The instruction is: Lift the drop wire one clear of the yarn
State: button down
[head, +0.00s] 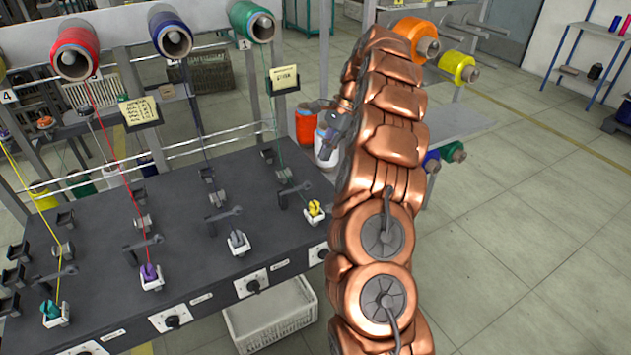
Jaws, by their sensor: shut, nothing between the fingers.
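The station marked 1 is at the right end of the dark winding bench. Its green yarn (275,112) runs down from the green spool (250,21) towards a bobbin with yellow winding (315,208) in a white holder. A grey lever arm (296,188), which looks like drop wire one, lies low over the bench beside this yarn; I cannot tell whether it touches the yarn.
Similar stations with blue, red and yellow yarns stand to the left on the bench (190,262). A note card (284,79) hangs by the green yarn. A rack with orange (415,35) and yellow spools stands behind my arm. The floor at right is clear.

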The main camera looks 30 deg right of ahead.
aim_at(296, 189)
jog(key=shift+d+f, duration=0.15)
jog(key=shift+d, duration=0.45)
jog(key=shift+f, duration=0.1)
jog(key=shift+p+x, duration=1.6)
jog(key=shift+x, duration=3.35)
